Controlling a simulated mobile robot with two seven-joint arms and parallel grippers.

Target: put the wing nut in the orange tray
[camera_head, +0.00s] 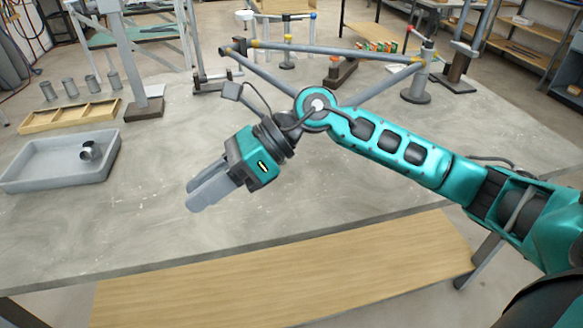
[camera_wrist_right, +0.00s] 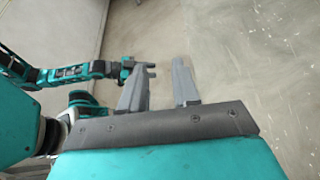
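My right gripper (camera_head: 203,188) is over the near middle of the grey table in the head view, apart from the other objects. In the right wrist view its two fingers (camera_wrist_right: 160,85) stand apart with nothing between them, only bare grey surface beyond. A small teal gripper (camera_wrist_right: 146,69), my left one, shows at the left of the wrist view; it is too small to tell its state. I cannot make out a wing nut or an orange tray in either view.
A grey tray (camera_head: 55,181) at the left holds a short metal pipe piece (camera_head: 89,151). Behind it are a wooden divided tray (camera_head: 70,116) and several grey cylinders (camera_head: 70,87). A tube frame (camera_head: 330,50) stands on fixtures at the back. The table's front middle is clear.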

